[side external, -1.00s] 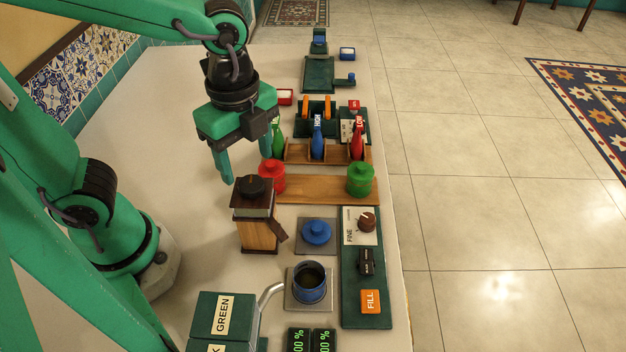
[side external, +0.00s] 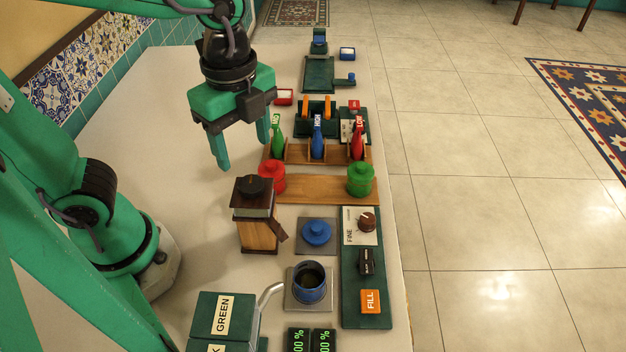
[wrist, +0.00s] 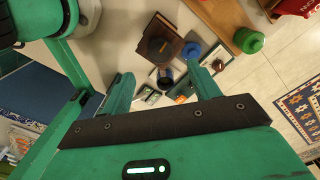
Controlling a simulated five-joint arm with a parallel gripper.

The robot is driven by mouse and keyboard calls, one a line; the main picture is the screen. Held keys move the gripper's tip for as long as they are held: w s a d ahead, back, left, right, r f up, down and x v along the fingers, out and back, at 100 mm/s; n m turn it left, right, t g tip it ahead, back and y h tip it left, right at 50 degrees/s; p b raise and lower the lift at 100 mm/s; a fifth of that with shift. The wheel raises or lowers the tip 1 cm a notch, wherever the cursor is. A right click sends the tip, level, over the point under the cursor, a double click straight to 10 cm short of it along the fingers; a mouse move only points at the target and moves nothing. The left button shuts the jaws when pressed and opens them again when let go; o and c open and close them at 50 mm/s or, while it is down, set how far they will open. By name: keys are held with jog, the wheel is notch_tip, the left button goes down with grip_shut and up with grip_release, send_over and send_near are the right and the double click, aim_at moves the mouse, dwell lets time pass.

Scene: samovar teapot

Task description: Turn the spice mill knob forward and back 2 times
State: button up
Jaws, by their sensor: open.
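A wooden box-shaped mill (side external: 258,234) with a dark top stands upright on the white table, left of the blue-lidded jar. Its round black knob (side external: 254,187) sits on top. The mill also shows in the wrist view (wrist: 150,58), beyond the fingertips, with its round knob (wrist: 159,46) visible from above. A brown dial (side external: 367,222) sits on a green panel marked FINE. My gripper (side external: 243,155) is open and empty above the table, farther back than the mill and apart from it. In the wrist view its two fingers (wrist: 163,84) are spread with nothing between them.
A red jar (side external: 271,176) and a green jar (side external: 360,180) stand on a wooden board behind the mill. A blue-lidded jar (side external: 316,232) and a dark blue pot (side external: 309,284) stand to its right. Coloured bottles stand in a rack (side external: 290,153). The table left of the mill is clear.

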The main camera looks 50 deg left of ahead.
aim_at(251, 183)
jog(key=shift+f, duration=3.85)
jog(key=c, duration=1)
jog(key=shift+o, duration=0.2)
